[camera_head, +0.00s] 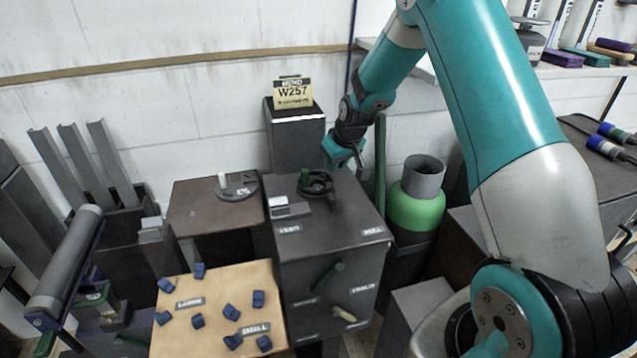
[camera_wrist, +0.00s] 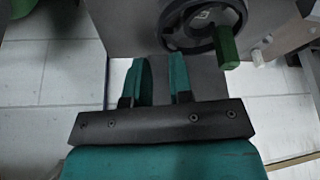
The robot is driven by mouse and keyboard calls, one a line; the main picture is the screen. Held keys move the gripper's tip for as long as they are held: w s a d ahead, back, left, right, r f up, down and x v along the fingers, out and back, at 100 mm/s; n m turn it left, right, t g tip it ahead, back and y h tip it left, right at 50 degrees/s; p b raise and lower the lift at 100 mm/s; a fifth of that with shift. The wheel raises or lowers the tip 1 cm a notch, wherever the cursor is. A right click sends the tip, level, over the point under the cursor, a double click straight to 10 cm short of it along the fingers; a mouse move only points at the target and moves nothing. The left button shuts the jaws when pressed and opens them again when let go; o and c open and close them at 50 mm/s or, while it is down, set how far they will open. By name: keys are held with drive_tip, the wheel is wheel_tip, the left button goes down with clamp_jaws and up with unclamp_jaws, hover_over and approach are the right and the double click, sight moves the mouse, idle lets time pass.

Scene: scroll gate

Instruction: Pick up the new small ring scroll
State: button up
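My gripper (camera_head: 345,153) hangs behind the dark grey cabinet's back edge, near its top. In the wrist view its two teal fingers (camera_wrist: 161,65) stand apart with nothing between them. Two banded rolls in blue, green and white (camera_head: 608,143) lie on a dark surface at the far right. Purple and brown rolls (camera_head: 612,46) lie on the shelf at top right. I cannot tell which, if any, is the new small ring scroll. The gripper is far from all of them.
The cabinet (camera_head: 345,215) carries a dark wheel (camera_head: 318,186) with a green handle, also in the wrist view (camera_wrist: 228,48). A green container (camera_head: 417,212) stands right of it. A tan board (camera_head: 220,330) holds several blue blocks. A W257 sign (camera_head: 293,92) stands behind.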

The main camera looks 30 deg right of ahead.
sight(329, 176)
drive_tip(key=p+x, duration=0.1)
drive_tip(key=x, duration=0.3)
drive_tip(key=shift+w+a+f, duration=0.1)
drive_tip(key=shift+f, duration=0.2)
drive_tip(key=shift+c, duration=0.2)
clamp_jaws()
drive_tip(key=shift+r, duration=0.1)
